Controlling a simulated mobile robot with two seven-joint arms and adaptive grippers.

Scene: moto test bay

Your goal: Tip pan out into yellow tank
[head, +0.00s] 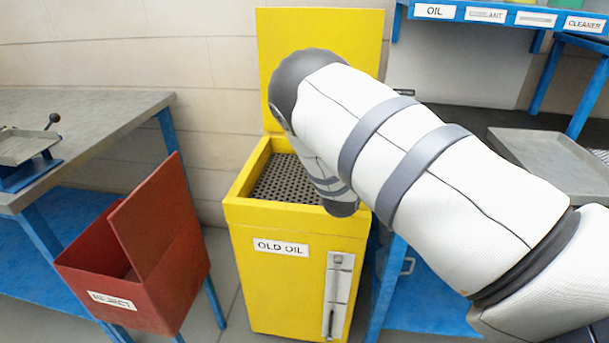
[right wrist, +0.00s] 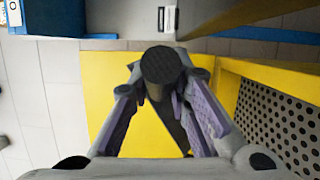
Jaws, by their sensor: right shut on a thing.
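The yellow tank (head: 290,285), labelled OLD OIL, stands in the middle of the head view with its lid (head: 325,30) raised at the back. A dark perforated grate (head: 282,182) lies inside its rim, and the grate also shows at the right of the right wrist view (right wrist: 282,122). My right arm reaches over the tank and hides its own gripper in the head view. In the right wrist view my right gripper (right wrist: 164,88) is shut on a dark, round-ended handle (right wrist: 161,64). I cannot make out the pan's body. My left gripper is out of view.
A red REJECT bin (head: 150,255) stands left of the tank, near a grey-topped bench (head: 90,115). A grey metal tray (head: 550,160) is at the right, beyond my arm. A blue labelled shelf (head: 460,14) is at the upper right.

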